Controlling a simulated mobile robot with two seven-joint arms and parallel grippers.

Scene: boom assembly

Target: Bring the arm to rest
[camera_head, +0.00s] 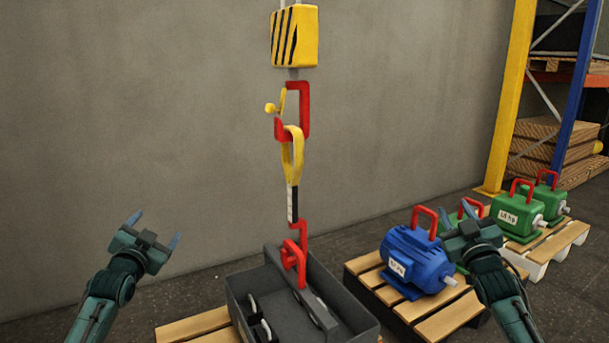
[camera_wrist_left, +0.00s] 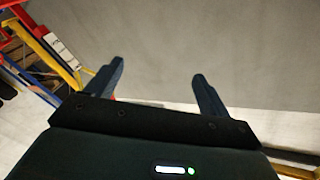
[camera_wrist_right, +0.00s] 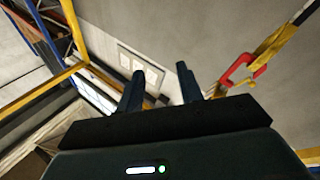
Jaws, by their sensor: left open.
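My left gripper (camera_head: 156,229) is open and empty, in the air left of the grey bin in the head view. Its spread fingers (camera_wrist_left: 158,75) show only wall between them in the left wrist view. My right gripper (camera_head: 456,212) is raised in front of the motors on the right. Its fingers (camera_wrist_right: 160,75) stand apart with nothing between them, though less widely than the left ones. A yellow and black hook block (camera_head: 295,37) hangs at the centre. From it hang a red hook (camera_head: 304,105), a yellow sling (camera_head: 292,155) and a lower red hook (camera_head: 294,260).
The grey bin (camera_head: 355,313) stands on a pallet (camera_head: 195,326), under the lower hook. A blue motor (camera_head: 420,262) sits on another pallet (camera_head: 437,325) near my right gripper. Green motors (camera_head: 515,215) stand farther right, by a yellow post (camera_head: 510,95). A grey wall is behind.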

